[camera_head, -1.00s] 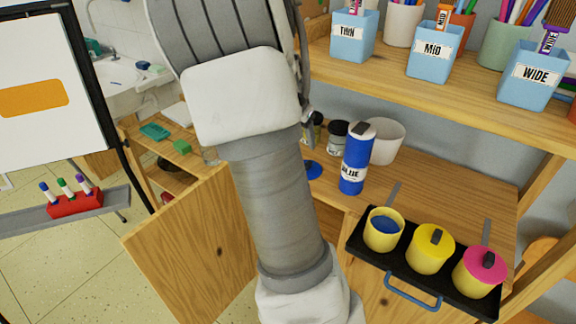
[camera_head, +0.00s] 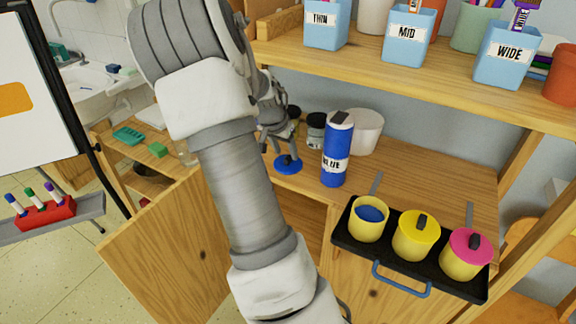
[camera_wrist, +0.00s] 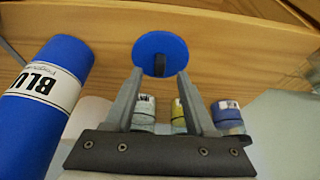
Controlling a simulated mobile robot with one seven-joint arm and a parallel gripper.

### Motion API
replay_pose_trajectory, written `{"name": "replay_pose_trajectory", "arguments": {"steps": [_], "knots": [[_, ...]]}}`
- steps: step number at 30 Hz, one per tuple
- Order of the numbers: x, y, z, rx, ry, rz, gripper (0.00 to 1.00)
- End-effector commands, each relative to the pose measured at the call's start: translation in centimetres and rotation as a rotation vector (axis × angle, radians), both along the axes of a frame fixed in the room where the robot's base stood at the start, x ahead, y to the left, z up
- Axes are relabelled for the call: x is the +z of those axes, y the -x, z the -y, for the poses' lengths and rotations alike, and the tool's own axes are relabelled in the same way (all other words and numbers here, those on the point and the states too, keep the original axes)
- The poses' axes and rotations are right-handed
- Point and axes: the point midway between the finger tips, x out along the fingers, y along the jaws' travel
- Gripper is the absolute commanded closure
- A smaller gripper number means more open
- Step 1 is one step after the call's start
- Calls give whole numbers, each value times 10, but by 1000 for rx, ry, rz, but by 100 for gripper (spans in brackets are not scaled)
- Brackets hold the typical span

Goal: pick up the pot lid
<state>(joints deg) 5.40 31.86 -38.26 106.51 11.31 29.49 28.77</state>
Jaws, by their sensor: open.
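The pot lid is a blue disc (camera_head: 289,167) with a dark knob, lying on the wooden worktop left of the blue bottle. In the wrist view the blue lid (camera_wrist: 172,44) is just beyond my fingertips, its knob lined up with the gap between them. My gripper (camera_head: 281,148) is open, empty and pointing down close over the lid. Its two fingers (camera_wrist: 159,77) show apart in the wrist view. I cannot tell whether they touch the lid. An uncovered yellow pot (camera_head: 368,225) with blue paint stands in the black tray (camera_head: 385,252).
The blue-labelled bottle (camera_head: 336,150) stands right of the lid, with a white tub (camera_head: 365,132) behind it. Small jars (camera_head: 316,130) stand behind my gripper. Yellow-lidded (camera_head: 416,237) and pink-lidded (camera_head: 464,256) pots share the tray. A shelf (camera_head: 420,75) overhangs the worktop.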

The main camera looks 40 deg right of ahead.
Motion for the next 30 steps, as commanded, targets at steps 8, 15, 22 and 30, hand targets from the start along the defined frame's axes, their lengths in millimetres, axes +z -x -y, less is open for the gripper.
{"name": "replay_pose_trajectory", "arguments": {"steps": [8, 15, 22, 30], "knots": [[-27, -2, 10, 0, 0, -1, 45], [-26, -2, 10, 0, 1, -1, 65], [-26, -2, 10, 0, 1, -1, 100], [-26, -2, 10, 0, 1, -1, 100]]}}
